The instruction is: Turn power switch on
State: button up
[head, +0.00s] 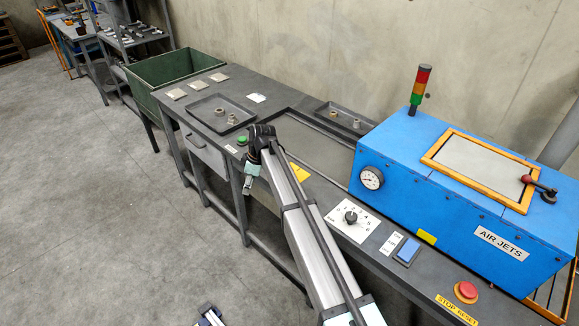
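No control has a readable power label. A blue rocker-like switch (407,250) in a dark frame sits on the bench front, right of a small white label (391,243) too small to read. I cannot tell its on or off position. A black rotary knob (351,218) on a white dial plate is to its left. A green button (242,141) is farther left along the edge. My arm (306,225) reaches up over the bench front, left of the knob.
A blue AIR JETS cabinet (400,150) with a gauge (371,178) and red-handled latch (538,187) stands behind. A red STOP RESET button (466,289) is at the right. Trays (205,104) and a green bin (170,70) are left. The floor (110,210) at left is clear.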

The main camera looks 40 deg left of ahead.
jog(key=w+d+r+n+t+h, duration=0.1)
jog(key=w+d+r, duration=0.1)
jog(key=w+r, duration=0.35)
jog(key=w+d+r+h+p, duration=0.1)
jog(key=w+d+r, duration=0.1)
jog(key=w+r, duration=0.3)
jog(key=w+d+r+n+t+h, duration=0.1)
jog(key=w+d+r, duration=0.25)
jog(key=r, duration=0.35)
jog(key=f+p, duration=0.1)
jog(key=f, duration=0.4)
jog(key=f+p, duration=0.2)
jog(key=f, duration=0.4)
jog(key=a+f+p, duration=0.1)
jog(key=f+p, duration=0.1)
jog(key=f, duration=0.4)
jog(key=shift+w, duration=0.1)
jog(key=c, duration=1.1)
